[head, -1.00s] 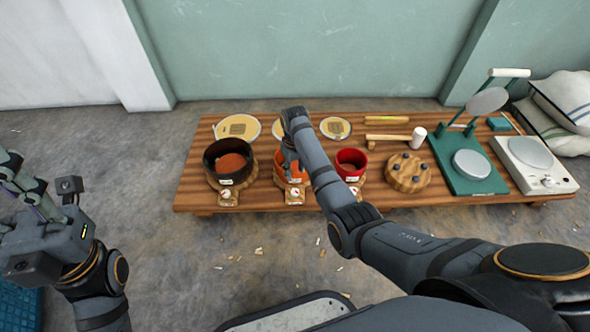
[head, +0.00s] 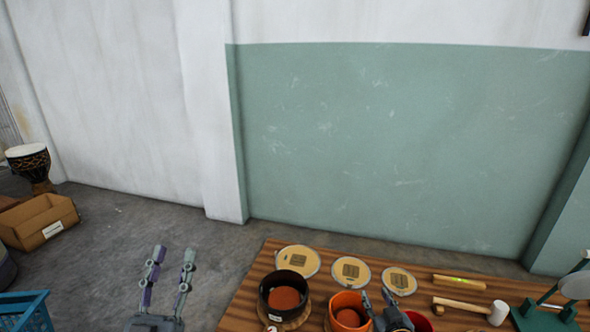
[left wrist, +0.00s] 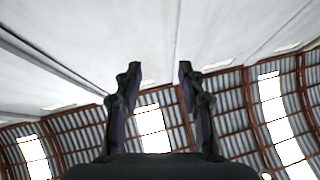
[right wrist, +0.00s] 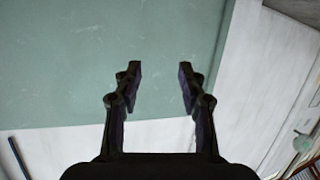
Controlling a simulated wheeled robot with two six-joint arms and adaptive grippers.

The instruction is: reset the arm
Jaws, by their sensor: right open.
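My left gripper (head: 172,256) is open and empty, with its two fingers pointing up, left of the wooden table. In the left wrist view its fingers (left wrist: 159,72) stand apart against the ceiling. My right gripper (head: 377,299) is open at the bottom of the head view, in front of the gap between the orange pot (head: 346,300) and the red pot (head: 418,320). In the right wrist view its fingers (right wrist: 160,70) stand apart with only the wall beyond. Most of both arms is out of view.
The low wooden table (head: 243,302) bears a black pot (head: 268,300), several round pale discs (head: 298,261), a mallet (head: 462,305) and a green stand (head: 545,318). A cardboard box (head: 38,222), a goblet drum (head: 28,162) and a blue crate (head: 24,312) are at left. Floor between is clear.

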